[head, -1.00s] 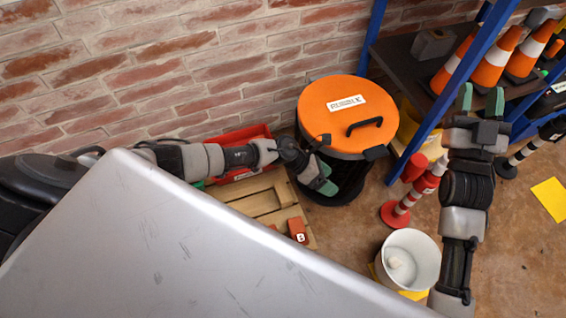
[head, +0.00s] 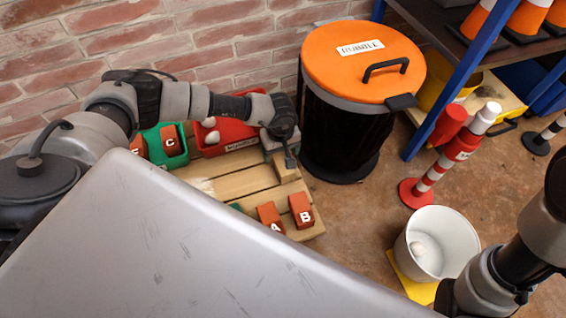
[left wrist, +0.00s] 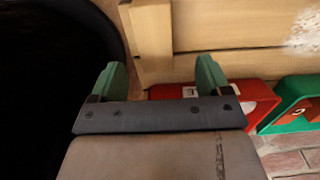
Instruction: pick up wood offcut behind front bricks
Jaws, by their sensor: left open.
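Two front bricks, orange-brown and marked A (head: 270,216) and B (head: 301,210), lie at the front right of a wooden pallet (head: 222,185). Behind them, a pale wood piece (head: 285,167) lies crosswise at the pallet's right end; I cannot tell whether it is the offcut or a pallet board. It also seems to show in the left wrist view (left wrist: 150,42). My left gripper (head: 289,158) is above the pallet's back right corner. In the left wrist view its green fingers (left wrist: 160,78) are apart with nothing held between them. My right gripper is out of view; only its arm shows.
A black bin with an orange lid (head: 350,62) stands close right of the pallet. A red crate (head: 225,135) and a green crate with brick C (head: 165,145) stand behind. A white bucket (head: 437,245) and a red-white post (head: 440,165) are farther right.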

